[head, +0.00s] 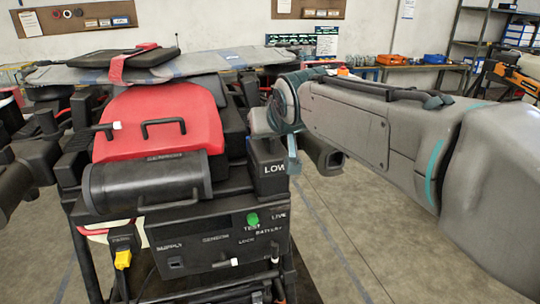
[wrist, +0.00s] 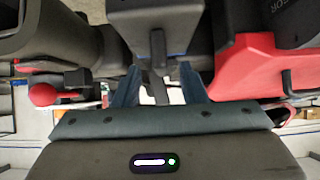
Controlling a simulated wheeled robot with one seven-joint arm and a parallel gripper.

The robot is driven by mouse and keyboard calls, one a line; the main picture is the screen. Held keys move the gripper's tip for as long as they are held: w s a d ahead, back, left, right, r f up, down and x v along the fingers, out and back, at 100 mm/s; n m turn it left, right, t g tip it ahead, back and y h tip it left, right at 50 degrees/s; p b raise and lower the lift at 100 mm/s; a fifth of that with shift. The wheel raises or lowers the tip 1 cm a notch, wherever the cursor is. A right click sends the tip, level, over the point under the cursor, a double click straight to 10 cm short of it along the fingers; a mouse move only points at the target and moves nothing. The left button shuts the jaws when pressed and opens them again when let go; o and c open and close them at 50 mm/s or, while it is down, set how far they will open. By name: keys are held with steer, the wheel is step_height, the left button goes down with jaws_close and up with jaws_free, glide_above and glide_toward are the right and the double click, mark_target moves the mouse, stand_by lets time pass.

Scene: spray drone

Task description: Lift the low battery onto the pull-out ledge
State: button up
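The low battery (head: 268,168) is a dark block marked LOW, standing upright at the right end of the machine, above the labelled front panel. My gripper (head: 290,155) comes in from the right, close against the battery's upper right side. In the wrist view a dark grey block (wrist: 155,25), which looks like the battery, has a black handle (wrist: 157,50) reaching between the two blue fingers. My gripper (wrist: 160,78) is open, with a gap on both sides of the handle. I cannot clearly pick out the pull-out ledge.
The front panel (head: 205,245) carries a green TEST button (head: 252,219) and a white-tipped lever. A black cylinder (head: 145,182) and red cover (head: 160,130) lie left of the battery. A yellow plug (head: 123,259) hangs lower left. The floor at right is clear.

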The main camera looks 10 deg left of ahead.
steer(key=shift+x, duration=1.4)
jaws_close()
steer(key=shift+r, duration=0.2)
